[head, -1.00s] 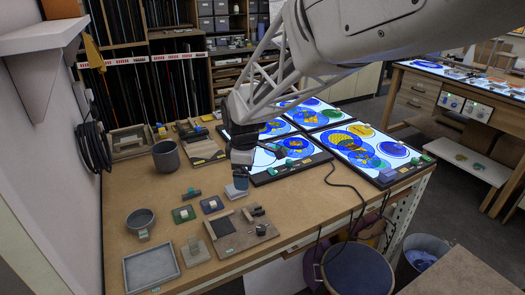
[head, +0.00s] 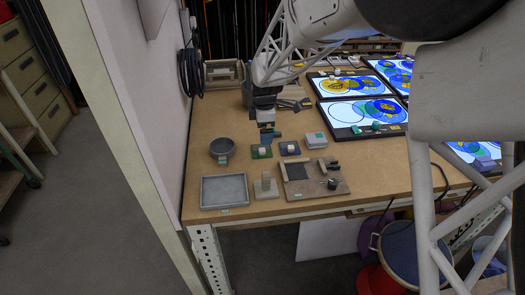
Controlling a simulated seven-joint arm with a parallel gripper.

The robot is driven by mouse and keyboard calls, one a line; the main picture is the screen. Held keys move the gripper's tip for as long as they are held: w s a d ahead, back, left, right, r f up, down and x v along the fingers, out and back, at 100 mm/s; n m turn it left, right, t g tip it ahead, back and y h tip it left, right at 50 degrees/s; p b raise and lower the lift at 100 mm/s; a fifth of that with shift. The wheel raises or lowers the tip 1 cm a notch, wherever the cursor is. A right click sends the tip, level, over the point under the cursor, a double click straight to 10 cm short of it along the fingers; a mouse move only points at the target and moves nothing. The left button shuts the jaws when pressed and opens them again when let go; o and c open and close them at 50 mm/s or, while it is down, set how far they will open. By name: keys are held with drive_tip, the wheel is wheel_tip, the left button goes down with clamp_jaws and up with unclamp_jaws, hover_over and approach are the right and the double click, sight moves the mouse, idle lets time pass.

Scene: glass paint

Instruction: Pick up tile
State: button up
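My gripper (head: 266,125) points down over the workbench, above and behind a green square tile (head: 261,152) with a pale block on it. The fingers are dark and small, so I cannot tell whether they are open or shut. A dark blue-grey piece (head: 270,136) shows right at the fingertips; I cannot tell if they touch it. A blue square tile (head: 289,148) with a pale block lies just right of the green one. A pale grey stacked block (head: 315,140) with a greenish edge lies further right.
On the workbench (head: 240,190) are a round grey bowl (head: 222,147), a grey tray (head: 224,190), a small stand (head: 265,186) and a dark board with tools (head: 314,181). Lit panels with coloured glass discs (head: 363,115) lie at right. A wall bounds the left.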

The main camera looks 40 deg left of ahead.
drive_tip(key=shift+f, duration=1.3)
drive_tip(key=shift+f, duration=2.6)
drive_tip(key=c, duration=1)
drive_tip(key=shift+r, duration=0.1)
wheel_tip(320, 180, up, 10)
